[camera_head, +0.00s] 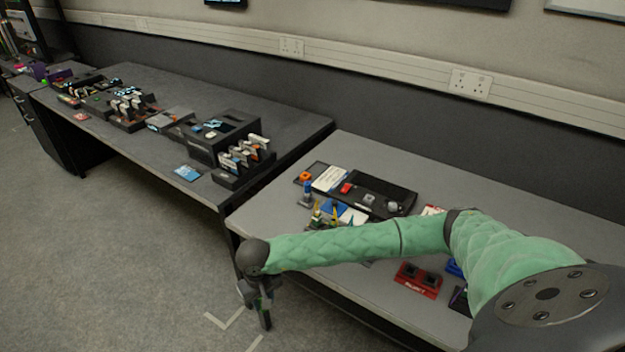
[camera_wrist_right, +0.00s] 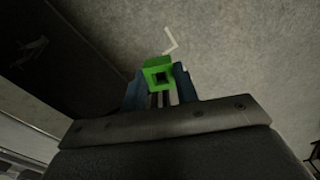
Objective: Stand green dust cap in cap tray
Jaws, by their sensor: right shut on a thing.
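The green dust cap (camera_wrist_right: 158,72) is between the fingertips of my right gripper in the right wrist view, with its square dark opening facing the camera. My right gripper (camera_head: 262,312) hangs over the floor, off the front edge of the near table, and is shut on the cap. The cap cannot be made out in the head view. A black tray (camera_head: 398,205) with red and grey pieces lies on the near table; I cannot tell whether it is the cap tray. My left gripper is not in view.
My green-sleeved right arm crosses above the near table (camera_head: 460,184) and hides part of it. A red block (camera_head: 418,280) with dark openings sits near the front edge. Small tools and cards lie beside the black tray. A second table (camera_head: 290,122) holds black racks.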

